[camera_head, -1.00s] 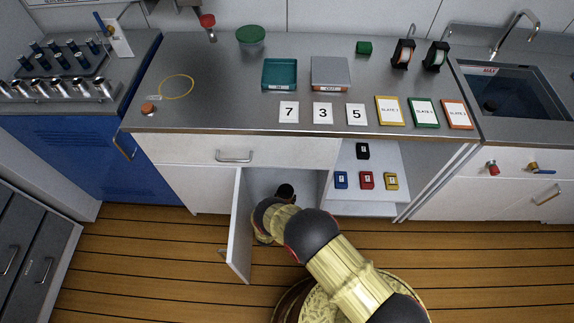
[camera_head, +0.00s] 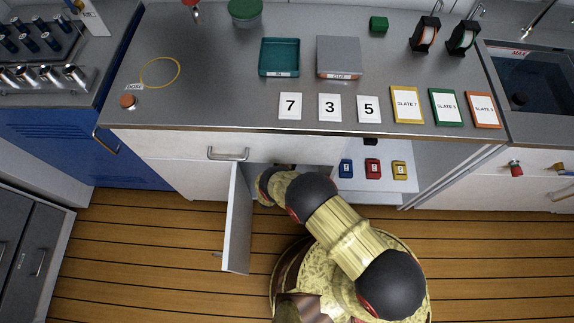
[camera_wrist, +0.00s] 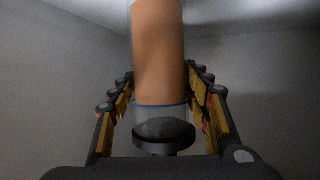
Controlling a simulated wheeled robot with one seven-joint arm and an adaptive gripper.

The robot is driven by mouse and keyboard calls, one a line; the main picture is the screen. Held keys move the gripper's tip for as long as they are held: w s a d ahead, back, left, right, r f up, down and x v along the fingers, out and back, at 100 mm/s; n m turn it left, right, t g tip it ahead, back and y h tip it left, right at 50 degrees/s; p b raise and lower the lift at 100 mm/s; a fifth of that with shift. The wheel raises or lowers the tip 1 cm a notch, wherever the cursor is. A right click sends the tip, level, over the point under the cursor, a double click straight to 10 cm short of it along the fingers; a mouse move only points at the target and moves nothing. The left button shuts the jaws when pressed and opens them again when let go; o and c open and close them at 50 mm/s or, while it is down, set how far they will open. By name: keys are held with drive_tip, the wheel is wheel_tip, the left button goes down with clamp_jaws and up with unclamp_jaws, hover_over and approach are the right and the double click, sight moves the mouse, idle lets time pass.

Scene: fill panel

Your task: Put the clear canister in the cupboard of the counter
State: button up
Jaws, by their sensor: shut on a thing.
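The clear canister (camera_wrist: 158,55) shows in the wrist view as a transparent cylinder with orange-brown contents, a thin blue line and a dark round end. My gripper (camera_wrist: 160,100) is shut on it, with a finger on each side. Plain grey walls surround it in the wrist view. In the head view the cupboard (camera_head: 312,172) of the counter (camera_head: 225,100) stands open, its white door (camera_head: 237,220) swung outward. My arm reaches into the opening. The canister and the gripper's fingers are hidden there by the counter top and my arm.
Right of the cupboard is an open shelf (camera_head: 425,160) with blue, red and yellow small items. The wooden floor (camera_head: 150,260) left of the door is clear.

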drive_tip(key=shift+f+b, duration=0.9)
drive_tip(key=shift+f, duration=1)
drive_tip(key=shift+r, duration=0.1)
drive_tip(key=o, duration=1.4)
